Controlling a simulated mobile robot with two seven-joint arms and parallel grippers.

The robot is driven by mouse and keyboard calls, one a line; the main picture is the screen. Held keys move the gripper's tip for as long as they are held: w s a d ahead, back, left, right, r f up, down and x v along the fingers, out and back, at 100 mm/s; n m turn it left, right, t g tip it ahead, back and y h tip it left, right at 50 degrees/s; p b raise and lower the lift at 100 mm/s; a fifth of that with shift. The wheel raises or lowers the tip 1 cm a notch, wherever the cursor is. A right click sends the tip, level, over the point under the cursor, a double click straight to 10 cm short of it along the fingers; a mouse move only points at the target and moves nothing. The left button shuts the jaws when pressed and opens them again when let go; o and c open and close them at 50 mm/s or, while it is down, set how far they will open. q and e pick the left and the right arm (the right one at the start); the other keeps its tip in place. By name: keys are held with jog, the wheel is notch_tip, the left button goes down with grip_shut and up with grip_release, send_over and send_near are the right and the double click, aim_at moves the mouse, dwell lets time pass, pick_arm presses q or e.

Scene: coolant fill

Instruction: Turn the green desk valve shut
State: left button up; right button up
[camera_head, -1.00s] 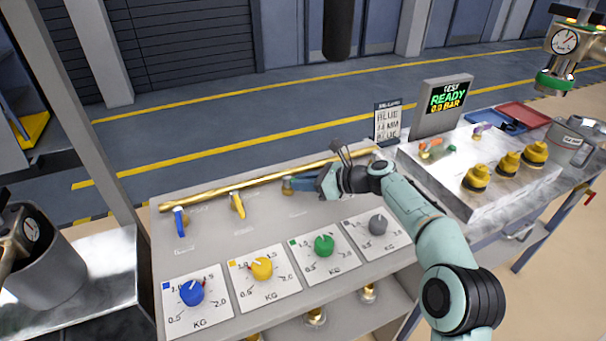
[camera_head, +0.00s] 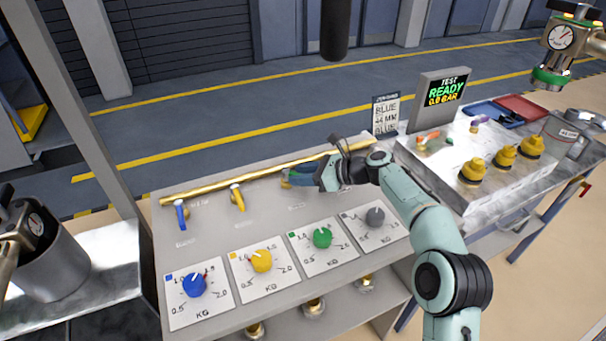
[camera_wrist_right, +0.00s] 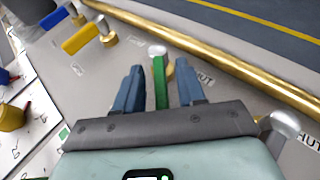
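The green desk valve has a flat green lever (camera_wrist_right: 160,85), seen in the right wrist view on the grey desk panel below a brass pipe. My right gripper has two blue fingers (camera_wrist_right: 159,88), one on each side of the lever. The fingers are open, with a visible gap on both sides of it. In the head view my right gripper (camera_head: 300,179) reaches in from the right, low over the panel, and hides most of the green valve. My left gripper does not show.
A yellow lever (camera_head: 237,198) and a blue lever (camera_head: 181,214) stand to the left. A brass pipe (camera_head: 265,173) runs behind them. Blue, yellow, green (camera_head: 322,237) and grey dials line the front. A display (camera_head: 443,95) reading READY stands at the back right.

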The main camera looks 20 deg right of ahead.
jog(key=v, duration=1.3)
jog(key=shift+s+p, duration=0.2)
jog(key=shift+p, duration=0.15)
jog(key=shift+d, duration=0.15)
